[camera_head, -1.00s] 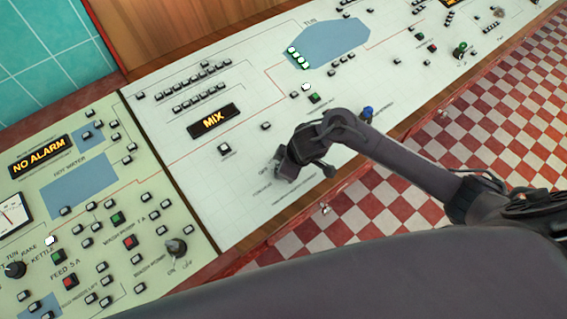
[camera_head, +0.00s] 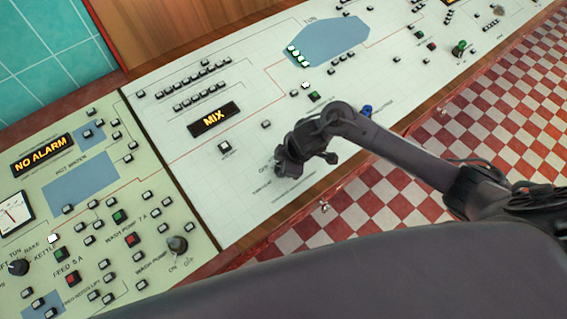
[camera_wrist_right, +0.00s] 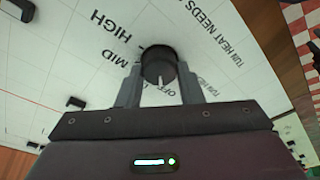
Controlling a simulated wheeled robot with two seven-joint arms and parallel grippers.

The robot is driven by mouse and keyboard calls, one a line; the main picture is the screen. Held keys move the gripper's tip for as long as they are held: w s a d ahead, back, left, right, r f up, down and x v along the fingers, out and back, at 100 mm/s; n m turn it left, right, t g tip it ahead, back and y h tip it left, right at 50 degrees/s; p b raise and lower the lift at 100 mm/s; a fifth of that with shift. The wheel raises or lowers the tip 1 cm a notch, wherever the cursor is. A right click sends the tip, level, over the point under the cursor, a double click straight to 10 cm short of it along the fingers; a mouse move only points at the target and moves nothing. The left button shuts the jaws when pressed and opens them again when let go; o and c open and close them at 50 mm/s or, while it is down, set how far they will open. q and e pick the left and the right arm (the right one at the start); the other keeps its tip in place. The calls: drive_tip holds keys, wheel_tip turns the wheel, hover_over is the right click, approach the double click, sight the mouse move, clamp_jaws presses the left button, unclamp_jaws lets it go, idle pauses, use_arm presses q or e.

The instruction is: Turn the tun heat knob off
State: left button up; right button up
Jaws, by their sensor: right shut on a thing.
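The tun heat knob (camera_wrist_right: 158,66) is a dark round knob on the white panel, between the two fingers of my right gripper (camera_wrist_right: 160,84) in the right wrist view. The fingers are shut on its sides. A small pale mark shows on the knob's lower edge, toward the gripper. The printed words HIGH and MID read to its left, and OFF is partly visible below, between the fingers. In the head view my right gripper (camera_head: 283,168) covers the knob at the panel's front edge. My left gripper is not in view.
The white panel (camera_head: 240,185) carries a MIX display (camera_head: 214,120), several small buttons and a blue knob (camera_head: 366,111) right of my gripper. A greenish panel with a NO ALARM display (camera_head: 42,155) and a wash pump knob (camera_head: 177,244) lies left. The checkered floor (camera_head: 400,205) is beyond the front edge.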

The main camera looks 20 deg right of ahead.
drive_tip(key=o, duration=0.9)
drive_tip(key=shift+o, duration=0.2)
drive_tip(key=v, duration=0.7)
drive_tip(key=shift+r, duration=0.4)
drive_tip(key=shift+s, duration=0.15)
